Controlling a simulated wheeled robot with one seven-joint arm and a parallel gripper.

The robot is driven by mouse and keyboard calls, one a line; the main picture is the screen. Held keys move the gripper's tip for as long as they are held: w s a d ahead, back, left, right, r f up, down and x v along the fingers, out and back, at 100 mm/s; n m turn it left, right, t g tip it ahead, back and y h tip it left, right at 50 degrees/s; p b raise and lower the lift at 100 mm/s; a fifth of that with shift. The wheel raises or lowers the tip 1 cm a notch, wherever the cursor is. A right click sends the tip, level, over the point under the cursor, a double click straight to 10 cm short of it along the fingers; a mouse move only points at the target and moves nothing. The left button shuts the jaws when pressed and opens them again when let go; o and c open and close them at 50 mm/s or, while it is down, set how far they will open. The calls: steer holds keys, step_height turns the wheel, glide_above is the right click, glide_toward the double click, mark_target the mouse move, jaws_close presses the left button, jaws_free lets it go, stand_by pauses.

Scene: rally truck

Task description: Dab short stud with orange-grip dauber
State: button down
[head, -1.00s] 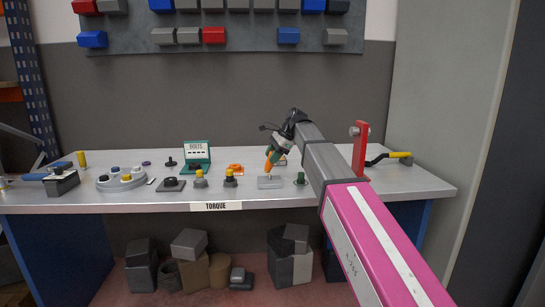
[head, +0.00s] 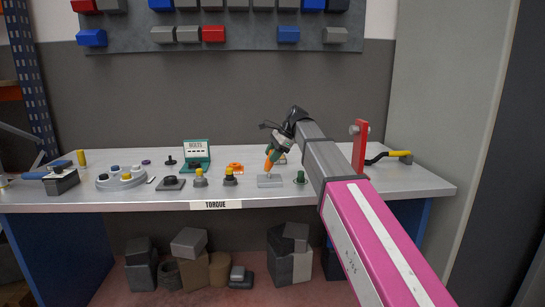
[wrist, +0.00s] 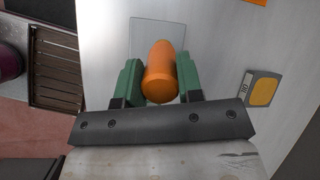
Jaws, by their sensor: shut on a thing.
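The orange-grip dauber (head: 268,161) is held above the middle of the bench; its orange grip also shows in the wrist view (wrist: 158,72). My gripper (wrist: 158,82) is shut on it, with one green finger on each side; it also shows in the head view (head: 274,155). The dauber's lower end is hidden in the wrist view. A flat grey plate (head: 270,181) lies just below the dauber in the head view. I cannot tell which is the short stud.
A round tray of knobs (head: 121,179) and a green BOLTS box (head: 196,156) stand further left. A red upright post (head: 360,150) and a yellow-handled tool (head: 390,156) are on the right. The bench front carries a TORQUE label (head: 216,205).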

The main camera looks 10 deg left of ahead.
steer(key=shift+r, duration=0.4)
steer(key=shift+r, duration=0.15)
steer(key=shift+r, duration=2.35)
steer(key=shift+s, duration=0.1)
